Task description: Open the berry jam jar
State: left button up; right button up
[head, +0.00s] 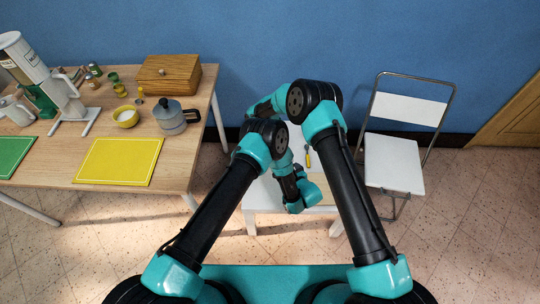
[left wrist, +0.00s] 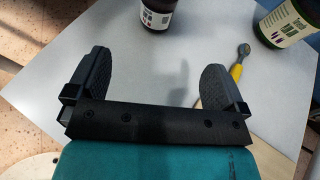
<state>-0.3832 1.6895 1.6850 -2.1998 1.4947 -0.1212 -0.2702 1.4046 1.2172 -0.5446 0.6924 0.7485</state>
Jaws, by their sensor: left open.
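In the left wrist view, a dark reddish jar (left wrist: 158,14) with a pale label is at the top edge, its upper part cut off. A second dark jar (left wrist: 287,22) with a green and white label is at the top right, also cut off. I cannot read either label well enough to tell which is the berry jam. My left gripper (left wrist: 155,60) is open and empty, its fingers wide apart, with the reddish jar beyond the gap. In the head view, my arms hide the jars and the gripper fingers. My right gripper is not visible.
The jars are over a small white table (head: 262,190). A yellow-handled tool (left wrist: 237,70) lies near the right finger; it also shows in the head view (head: 308,157). A wooden board (left wrist: 268,128) is at lower right. A white chair (head: 393,163) stands right of the table.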

pick_arm(q)
jog(key=x, duration=1.6)
jog(key=shift+c, duration=0.4)
jog(key=c, duration=1.6)
jog(key=shift+c, duration=0.7)
pick_arm(e)
jog(key=shift+m, duration=0.5)
jog(key=m, duration=0.3)
jog(key=shift+r+m, duration=0.25)
jog(key=shift+m, duration=0.05)
jog(key=shift+f, duration=0.2)
jog(key=shift+f, duration=3.85)
